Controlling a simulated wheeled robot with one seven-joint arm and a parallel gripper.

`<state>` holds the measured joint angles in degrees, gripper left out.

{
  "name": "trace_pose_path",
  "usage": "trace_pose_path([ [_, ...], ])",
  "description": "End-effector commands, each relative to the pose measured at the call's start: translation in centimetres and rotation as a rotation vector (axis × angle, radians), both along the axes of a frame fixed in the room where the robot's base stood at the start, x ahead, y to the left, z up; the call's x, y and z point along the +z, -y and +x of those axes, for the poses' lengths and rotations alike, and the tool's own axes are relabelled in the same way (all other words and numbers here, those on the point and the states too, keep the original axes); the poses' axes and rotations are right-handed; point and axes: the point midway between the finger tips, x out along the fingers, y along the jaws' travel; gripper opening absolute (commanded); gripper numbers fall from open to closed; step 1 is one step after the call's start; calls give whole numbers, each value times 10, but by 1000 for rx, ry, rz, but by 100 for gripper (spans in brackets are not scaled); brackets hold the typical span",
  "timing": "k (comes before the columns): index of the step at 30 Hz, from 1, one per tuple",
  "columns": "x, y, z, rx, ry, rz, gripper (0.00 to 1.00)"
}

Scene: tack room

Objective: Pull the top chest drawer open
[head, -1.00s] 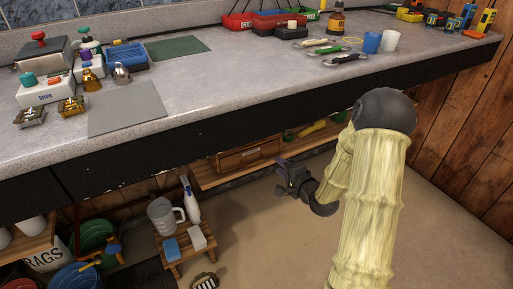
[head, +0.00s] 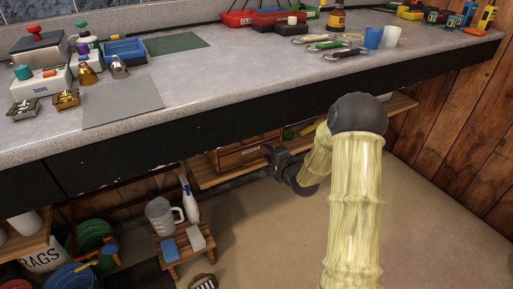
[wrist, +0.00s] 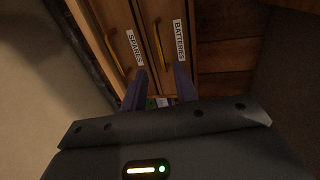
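A small wooden chest (head: 240,155) stands on a low shelf under the workbench; my arm is just right of it. In the wrist view, two drawer fronts show, labelled SPARES (wrist: 112,35) and BATTERIES (wrist: 162,22), each with a long brass-coloured handle. The pale floor is on the SPARES side, so the BATTERIES drawer appears to be the upper one. Both drawers look shut. My gripper (wrist: 159,80) is open, its two fingers apart in front of the drawer fronts, with no handle between them. My gripper also shows in the head view (head: 270,156).
The workbench (head: 230,95) overhangs the chest, with its dark front edge above my gripper. A small wooden stool (head: 185,250) with a jug (head: 162,215) and bottle (head: 189,200) stands left of the chest. Clear floor (head: 265,240) lies in front.

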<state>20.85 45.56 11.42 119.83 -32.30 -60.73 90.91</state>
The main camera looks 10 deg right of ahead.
Motion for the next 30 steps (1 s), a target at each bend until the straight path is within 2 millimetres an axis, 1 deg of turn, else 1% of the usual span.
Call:
trace_pose_path([
  [1, -4, -4, 9, 2, 3, -2, 30],
  [9, -14, -18, 52, 1, 2, -1, 30],
  [15, -19, -25, 76, 0, 2, -2, 30],
  [19, -19, -27, 82, 0, 0, 0, 30],
  [26, -18, -27, 83, -1, 0, 0, 30],
  [27, -18, -27, 83, -1, 0, 0, 28],
  [29, -18, -27, 83, -1, 0, 0, 16],
  [30, -19, -27, 83, -1, 0, 0, 8],
])
